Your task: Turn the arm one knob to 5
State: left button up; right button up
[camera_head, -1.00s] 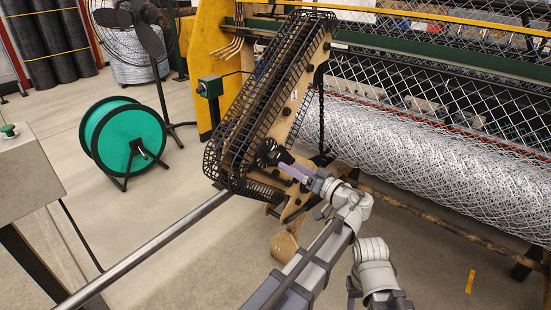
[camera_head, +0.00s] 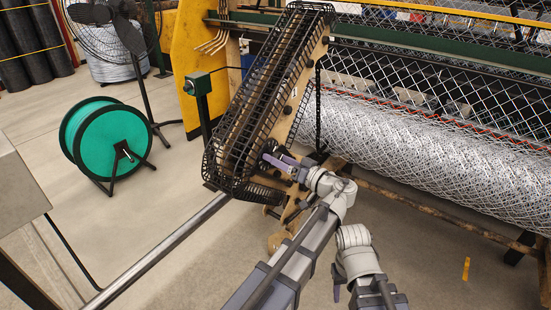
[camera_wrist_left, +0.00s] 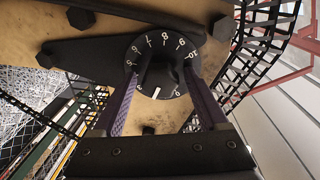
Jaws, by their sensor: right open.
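In the head view my left gripper (camera_head: 281,160) is at the lower end of the caged arm. My right gripper (camera_head: 337,283) is open, low and right of my left arm, partly hidden.
A black mesh guard (camera_head: 262,95) runs up the slanted machine arm. A roll of chainlink (camera_head: 400,135) lies to the right. A green spool (camera_head: 112,143) and a fan (camera_head: 110,20) stand at the left. A metal bar (camera_head: 165,250) crosses the lower left; floor is open there.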

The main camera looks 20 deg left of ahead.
pick_arm(q)
grip_shut()
dwell(0.4)
jog(key=shift+m, duration=0.3)
jog(key=m, duration=0.3)
jog(key=shift+p, duration=0.4)
jog(key=m, duration=0.3)
jog(key=shift+w+m+g+h, duration=0.1)
jog(key=shift+m+g+h, duration=0.2)
jog(key=shift+m, duration=0.1)
jog(key=m+p, duration=0.1)
jog(key=m, duration=0.3)
jog(key=shift+f+g, duration=0.1)
jog(key=shift+g, duration=0.2)
jog(key=shift+m+g, duration=0.3)
jog(key=shift+m, duration=1.5)
